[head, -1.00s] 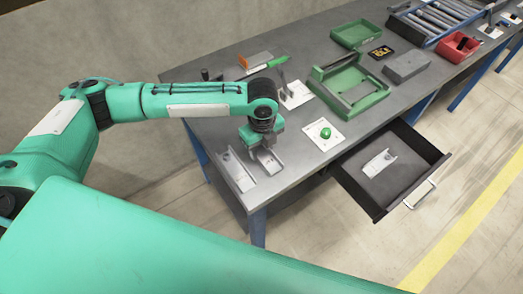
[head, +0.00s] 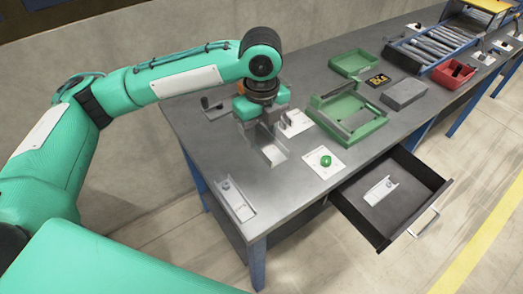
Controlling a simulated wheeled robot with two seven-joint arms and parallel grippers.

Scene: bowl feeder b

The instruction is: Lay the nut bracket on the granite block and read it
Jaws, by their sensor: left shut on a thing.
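My left gripper (head: 266,130) is shut on a pale metal bracket, the nut bracket (head: 273,154), and points down over the back left of the bench. The gripper hides the bracket's upper end; I cannot make out a nut on it. It appears raised off the bench top. The granite block (head: 404,94), a plain dark grey slab, lies to the right, beyond the green fixture, with nothing on it. My right gripper is not in view.
Another pale bracket (head: 235,201) lies near the bench's front left corner. An open drawer (head: 410,180) holds a bracket.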

